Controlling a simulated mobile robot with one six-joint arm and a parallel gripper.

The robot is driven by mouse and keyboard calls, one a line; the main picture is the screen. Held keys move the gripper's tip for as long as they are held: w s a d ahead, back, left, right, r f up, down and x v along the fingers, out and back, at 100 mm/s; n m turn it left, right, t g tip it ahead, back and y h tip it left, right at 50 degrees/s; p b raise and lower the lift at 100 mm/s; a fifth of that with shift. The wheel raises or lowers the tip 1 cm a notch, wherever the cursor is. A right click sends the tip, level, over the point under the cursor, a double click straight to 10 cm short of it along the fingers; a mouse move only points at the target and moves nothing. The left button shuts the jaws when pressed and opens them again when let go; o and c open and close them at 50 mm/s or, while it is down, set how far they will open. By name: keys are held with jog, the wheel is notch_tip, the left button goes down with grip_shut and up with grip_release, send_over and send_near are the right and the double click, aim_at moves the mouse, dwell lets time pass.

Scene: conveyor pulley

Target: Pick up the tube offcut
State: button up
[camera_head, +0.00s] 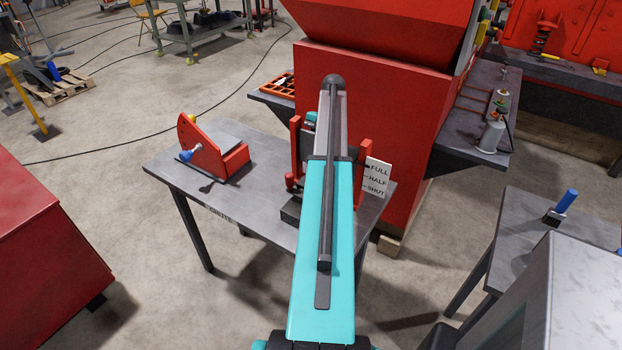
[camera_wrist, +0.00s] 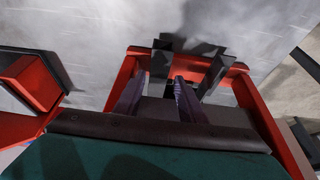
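I cannot pick out a tube offcut with certainty in either view. In the wrist view my gripper (camera_wrist: 159,78) has its two dark fingers apart, with no object clearly held between them. The fingers point at a red frame (camera_wrist: 265,112) with a dark panel across it. Just beyond the fingertips are dark grey angular pieces (camera_wrist: 188,46); I cannot tell whether one is the offcut. In the head view my teal arm covers the gripper and part of the same red frame (camera_head: 296,150), which stands on the grey table (camera_head: 245,205).
A red angled fixture with a blue knob (camera_head: 205,150) stands at the table's left. A FULL/HALF/SHUT sign (camera_head: 376,178) is right of the frame. A large red machine (camera_head: 385,120) rises behind. A blue-handled brush (camera_head: 563,205) lies on a bench at right.

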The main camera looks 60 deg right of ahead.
jog(key=shift+f, duration=0.15)
jog(key=shift+p+x, duration=0.65)
jog(key=shift+x, duration=0.25)
jog(key=shift+p+x, duration=0.5)
jog(key=shift+x, duration=1.15)
jog(key=shift+a, duration=0.1)
grip_shut()
